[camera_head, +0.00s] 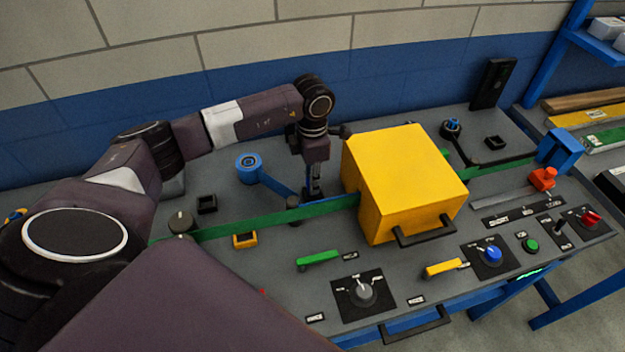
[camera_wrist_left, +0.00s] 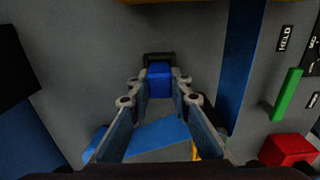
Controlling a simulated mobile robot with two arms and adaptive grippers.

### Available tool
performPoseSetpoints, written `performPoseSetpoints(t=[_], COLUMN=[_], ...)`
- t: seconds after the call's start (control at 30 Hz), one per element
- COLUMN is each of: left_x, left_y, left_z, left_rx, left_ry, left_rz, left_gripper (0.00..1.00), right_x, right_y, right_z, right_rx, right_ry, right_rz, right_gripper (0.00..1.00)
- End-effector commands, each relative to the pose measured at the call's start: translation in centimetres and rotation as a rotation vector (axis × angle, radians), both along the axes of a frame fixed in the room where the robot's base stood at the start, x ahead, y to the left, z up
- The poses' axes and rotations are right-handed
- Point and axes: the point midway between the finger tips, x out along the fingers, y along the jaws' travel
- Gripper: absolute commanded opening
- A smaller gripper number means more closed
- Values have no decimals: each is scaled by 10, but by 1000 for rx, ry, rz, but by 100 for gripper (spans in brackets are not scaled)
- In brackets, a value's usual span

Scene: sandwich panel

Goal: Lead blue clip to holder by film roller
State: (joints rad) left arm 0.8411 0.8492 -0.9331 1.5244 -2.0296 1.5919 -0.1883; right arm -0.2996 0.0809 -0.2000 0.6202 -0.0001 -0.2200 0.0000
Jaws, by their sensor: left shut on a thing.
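My left gripper (camera_head: 313,193) points down beside the left face of the yellow box, behind the green film (camera_head: 270,223). The wrist view shows its two fingers (camera_wrist_left: 160,92) shut on a small blue block, the blue clip (camera_wrist_left: 160,78). A black square holder (camera_wrist_left: 158,57) borders the clip's far side; I cannot tell whether the clip sits in it or above it. In the head view the clip is not clearly visible. A blue-topped roller (camera_head: 248,164) with a blue arm (camera_head: 277,187) stands left of the gripper. My right gripper is not in view.
The yellow box (camera_head: 405,185) stands close to the right of my gripper. Green (camera_head: 318,258) and yellow (camera_head: 443,268) levers and knobs line the front. A blue block (camera_head: 560,152) stands at the right end.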

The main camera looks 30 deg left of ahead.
Motion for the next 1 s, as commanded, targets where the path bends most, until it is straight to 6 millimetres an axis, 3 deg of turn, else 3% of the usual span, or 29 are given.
performPoseSetpoints(t=[0.13, 0.17, 0.33, 1.0], left_x=[0, 0, 0, 0], left_y=[0, 0, 0, 0], left_z=[1, 1, 1, 6], left_rx=[0, 0, 0, 0], left_ry=[-1, -1, -1, -1], left_rz=[0, 0, 0, 0], left_gripper=[0, 21, 38, 38], right_x=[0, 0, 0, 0], right_y=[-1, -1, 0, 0], right_z=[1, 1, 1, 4], right_rx=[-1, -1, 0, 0], right_ry=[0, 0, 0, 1], right_rz=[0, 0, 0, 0], right_gripper=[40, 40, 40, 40])
